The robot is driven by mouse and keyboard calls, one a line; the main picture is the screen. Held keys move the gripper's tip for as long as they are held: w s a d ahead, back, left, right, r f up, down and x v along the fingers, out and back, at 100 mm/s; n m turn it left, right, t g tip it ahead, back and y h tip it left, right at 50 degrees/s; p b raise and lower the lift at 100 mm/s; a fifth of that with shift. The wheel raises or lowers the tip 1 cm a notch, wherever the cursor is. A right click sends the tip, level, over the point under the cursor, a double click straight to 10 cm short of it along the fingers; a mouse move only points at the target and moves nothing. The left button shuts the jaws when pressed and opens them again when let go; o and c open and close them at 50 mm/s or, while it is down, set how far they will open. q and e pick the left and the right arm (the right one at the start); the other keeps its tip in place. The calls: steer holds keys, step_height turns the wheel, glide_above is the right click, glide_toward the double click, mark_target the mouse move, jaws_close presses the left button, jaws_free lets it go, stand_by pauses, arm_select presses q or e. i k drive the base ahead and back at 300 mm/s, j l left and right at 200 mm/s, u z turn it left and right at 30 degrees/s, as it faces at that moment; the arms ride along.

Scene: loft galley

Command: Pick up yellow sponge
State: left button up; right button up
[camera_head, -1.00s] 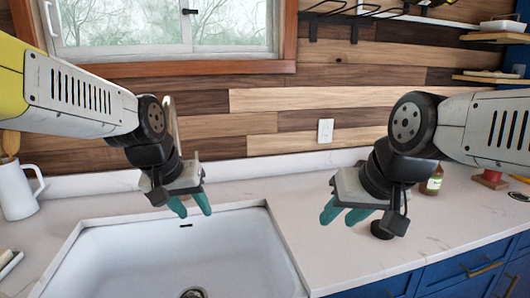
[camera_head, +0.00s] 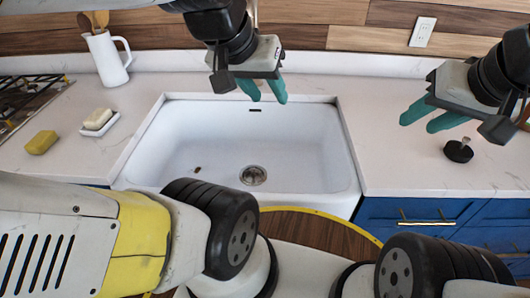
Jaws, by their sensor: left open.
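The yellow sponge (camera_head: 41,142) lies flat on the white counter at the left, left of the sink. My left gripper (camera_head: 263,90) hangs over the back of the sink with its teal fingers apart and nothing between them. It is far to the right of the sponge. My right gripper (camera_head: 434,116) is over the counter right of the sink. Its two teal fingertips show apart, with nothing between them.
A soap dish (camera_head: 101,125) with a pale soap bar (camera_head: 97,118) sits between sponge and sink (camera_head: 190,140). A white pitcher (camera_head: 108,58) with wooden utensils stands behind. A stove (camera_head: 25,90) is at far left. A black stopper (camera_head: 458,151) lies on the right counter.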

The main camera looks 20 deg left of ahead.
mark_target(43, 140)
steer(key=u, duration=2.5)
